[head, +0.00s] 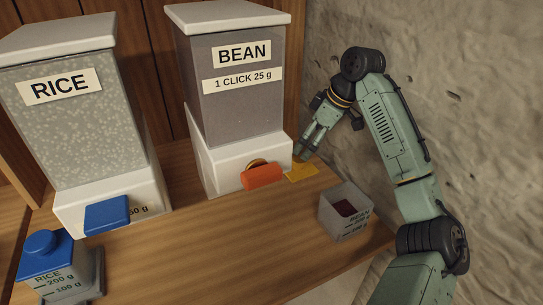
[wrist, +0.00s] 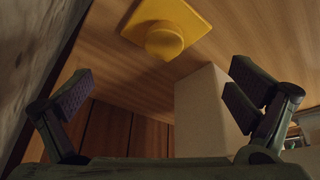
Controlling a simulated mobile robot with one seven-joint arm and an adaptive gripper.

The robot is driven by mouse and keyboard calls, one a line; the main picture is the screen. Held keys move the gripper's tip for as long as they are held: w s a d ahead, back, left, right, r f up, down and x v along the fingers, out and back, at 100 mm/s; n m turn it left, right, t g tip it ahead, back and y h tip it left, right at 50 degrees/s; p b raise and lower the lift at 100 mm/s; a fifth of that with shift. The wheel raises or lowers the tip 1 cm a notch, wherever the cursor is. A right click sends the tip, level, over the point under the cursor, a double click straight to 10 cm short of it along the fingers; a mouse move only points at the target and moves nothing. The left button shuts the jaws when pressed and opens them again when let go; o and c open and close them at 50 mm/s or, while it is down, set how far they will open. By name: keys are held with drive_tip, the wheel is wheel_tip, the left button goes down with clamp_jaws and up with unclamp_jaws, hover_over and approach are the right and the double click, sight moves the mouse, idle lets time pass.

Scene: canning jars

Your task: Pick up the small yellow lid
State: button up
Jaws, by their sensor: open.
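The small yellow lid (head: 301,172) lies on the wooden counter, just right of the bean dispenser's base. In the wrist view the lid (wrist: 166,28) shows as a flat square plate with a round knob, at the top middle. My gripper (head: 299,154) is close to the lid in the head view and partly overlaps its far edge. In the wrist view its two fingers (wrist: 158,90) are spread wide, with nothing between them. The lid lies beyond the fingertips there, and I see no contact.
The bean dispenser (head: 240,95) with an orange lever (head: 262,177) stands left of the lid. A clear bean jar (head: 345,211) with dark contents stands in front. A rice dispenser (head: 88,120) and a blue-lidded rice jar (head: 60,270) are at left. A stone wall (head: 480,100) is close on the right.

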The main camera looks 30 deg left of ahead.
sight(300, 160)
drive_tip(key=shift+s+d+f+h, duration=0.2)
drive_tip(key=shift+d+f+h, duration=0.1)
drive_tip(key=shift+f, duration=0.3)
drive_tip(key=x, duration=0.2)
drive_tip(key=p+x, duration=0.1)
drive_tip(key=x, duration=0.1)
drive_tip(key=p+x, duration=0.1)
drive_tip(key=x, duration=0.1)
drive_tip(key=shift+s+a+f, duration=0.2)
drive_tip(key=shift+s+f, duration=0.05)
drive_tip(key=shift+f, duration=0.1)
drive_tip(key=shift+c, duration=0.4)
drive_tip(key=c, duration=1)
drive_tip(key=shift+s+f, duration=0.1)
drive_tip(key=c, duration=0.5)
